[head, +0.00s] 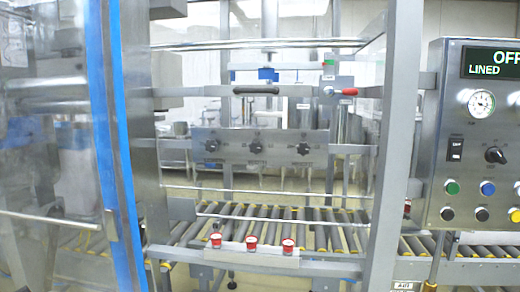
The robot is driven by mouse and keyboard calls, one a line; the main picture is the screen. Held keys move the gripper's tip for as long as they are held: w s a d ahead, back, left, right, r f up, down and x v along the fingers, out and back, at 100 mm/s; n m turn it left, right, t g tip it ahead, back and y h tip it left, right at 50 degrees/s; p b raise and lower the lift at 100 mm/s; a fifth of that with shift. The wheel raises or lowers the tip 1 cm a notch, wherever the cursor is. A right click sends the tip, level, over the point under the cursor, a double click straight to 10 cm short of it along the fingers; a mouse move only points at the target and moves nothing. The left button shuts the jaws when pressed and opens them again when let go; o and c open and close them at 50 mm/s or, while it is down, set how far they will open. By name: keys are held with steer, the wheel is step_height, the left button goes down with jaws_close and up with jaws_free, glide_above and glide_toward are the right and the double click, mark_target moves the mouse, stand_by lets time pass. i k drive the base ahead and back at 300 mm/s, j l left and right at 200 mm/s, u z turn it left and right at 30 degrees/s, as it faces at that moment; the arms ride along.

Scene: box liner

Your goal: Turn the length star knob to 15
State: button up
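Three dark star knobs sit in a row on a grey metal panel (232,136) in the middle of the head view: a left knob (212,146), a middle knob (256,147) and a right knob (303,148). Small markings show near them, but they are too small to read, so I cannot tell which is the length knob or what value it is set to. My gripper is not in view, and nothing is seen touching the knobs.
A metal post (395,140) and control box (475,150) stand right. A clear door with a blue edge (115,150) stands left.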

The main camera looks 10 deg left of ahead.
mark_target(211, 145)
steer(key=i+u, duration=0.15)
steer(key=u, duration=0.25)
steer(key=i+u, duration=0.15)
steer(key=u, duration=0.2)
steer(key=i+l+u, duration=0.15)
steer(key=u, duration=0.25)
